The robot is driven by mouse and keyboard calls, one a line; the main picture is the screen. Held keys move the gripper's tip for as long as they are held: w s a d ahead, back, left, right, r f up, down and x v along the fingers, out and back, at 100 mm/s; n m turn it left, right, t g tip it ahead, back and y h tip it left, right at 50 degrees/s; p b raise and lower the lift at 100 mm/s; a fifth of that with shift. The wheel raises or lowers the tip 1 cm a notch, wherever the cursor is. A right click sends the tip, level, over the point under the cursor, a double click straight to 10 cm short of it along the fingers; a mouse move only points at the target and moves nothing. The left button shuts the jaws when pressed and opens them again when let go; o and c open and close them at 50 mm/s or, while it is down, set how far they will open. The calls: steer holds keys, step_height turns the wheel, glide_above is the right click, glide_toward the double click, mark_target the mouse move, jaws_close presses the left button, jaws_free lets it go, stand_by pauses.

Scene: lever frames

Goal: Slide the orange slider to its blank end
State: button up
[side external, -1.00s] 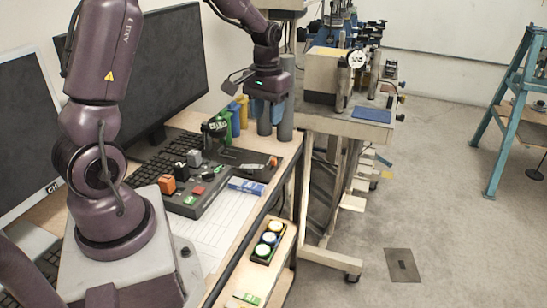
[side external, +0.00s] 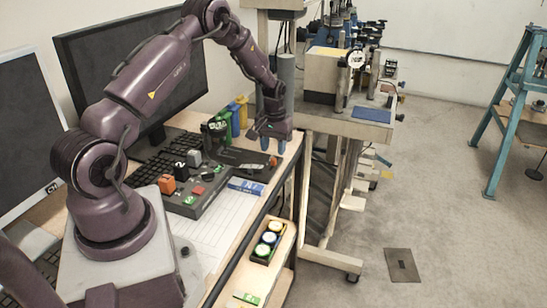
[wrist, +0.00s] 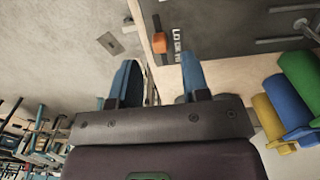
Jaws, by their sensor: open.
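The orange slider (wrist: 162,43) shows in the wrist view as a small orange block on a dark strip. White lettering (wrist: 177,40) is close to its right. In the side external view a small orange spot (side external: 272,161), likely the slider, is at the right end of the dark panel (side external: 244,160), just below my fingers. My gripper (side external: 274,150) is open and points down above that end. In the wrist view my two blue fingers (wrist: 158,62) are apart with nothing between them, and the slider appears beyond their tips. Contact is not visible.
A second panel holds an orange block (side external: 168,184) and a red button (side external: 198,190). Green, blue and yellow containers (side external: 234,115) stand behind my gripper, near a grey cylinder. A blue box (side external: 246,186) lies in front. The table's right edge is close.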

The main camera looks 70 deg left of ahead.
mark_target(273, 159)
steer(key=shift+f, duration=2.05)
jaws_close()
